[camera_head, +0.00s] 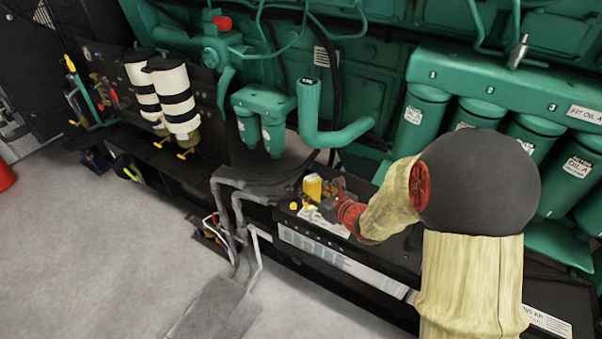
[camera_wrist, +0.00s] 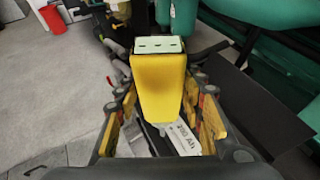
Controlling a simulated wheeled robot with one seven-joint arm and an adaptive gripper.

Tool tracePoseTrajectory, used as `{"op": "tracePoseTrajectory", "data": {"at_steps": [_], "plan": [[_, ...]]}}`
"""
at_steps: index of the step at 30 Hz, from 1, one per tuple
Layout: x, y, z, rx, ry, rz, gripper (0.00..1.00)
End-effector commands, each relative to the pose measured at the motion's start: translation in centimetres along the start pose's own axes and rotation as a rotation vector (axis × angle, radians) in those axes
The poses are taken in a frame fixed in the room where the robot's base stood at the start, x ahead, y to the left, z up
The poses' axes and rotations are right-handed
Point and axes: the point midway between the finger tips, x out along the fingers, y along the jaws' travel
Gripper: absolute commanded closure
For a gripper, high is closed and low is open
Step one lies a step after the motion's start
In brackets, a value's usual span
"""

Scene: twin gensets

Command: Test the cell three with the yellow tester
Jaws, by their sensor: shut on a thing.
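The yellow tester (camera_head: 312,187) stands upright over the black battery (camera_head: 385,258), held in my gripper (camera_head: 328,193). In the wrist view the tester (camera_wrist: 158,88) fills the middle, its pale top face with small dark marks at the far end. My gripper's fingers (camera_wrist: 160,112) close on it from both sides. The battery's white label, with "Ah" readable, shows below the tester (camera_wrist: 183,139). Small yellow caps (camera_head: 293,206) sit on the battery top beside the tester. Cell three cannot be made out, and the tester's lower end is hidden, so contact cannot be told.
Thick grey cables (camera_head: 236,205) run down at the battery's left end. A green curved pipe (camera_head: 325,125) rises behind the tester. Green oil filters (camera_head: 424,115) line the back right. Grey floor (camera_head: 90,250) is open at the left, with a red bucket (camera_head: 4,172) at its edge.

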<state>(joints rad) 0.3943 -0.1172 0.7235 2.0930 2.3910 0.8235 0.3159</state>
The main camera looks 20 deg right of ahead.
Motion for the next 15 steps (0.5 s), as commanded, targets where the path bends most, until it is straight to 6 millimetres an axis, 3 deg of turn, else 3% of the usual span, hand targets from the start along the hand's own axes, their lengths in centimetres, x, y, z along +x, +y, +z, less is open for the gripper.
{"op": "tracePoseTrajectory", "data": {"at_steps": [15], "plan": [[1.5,-3.5,0.6,0.001,-0.001,-0.005,0.92]]}}
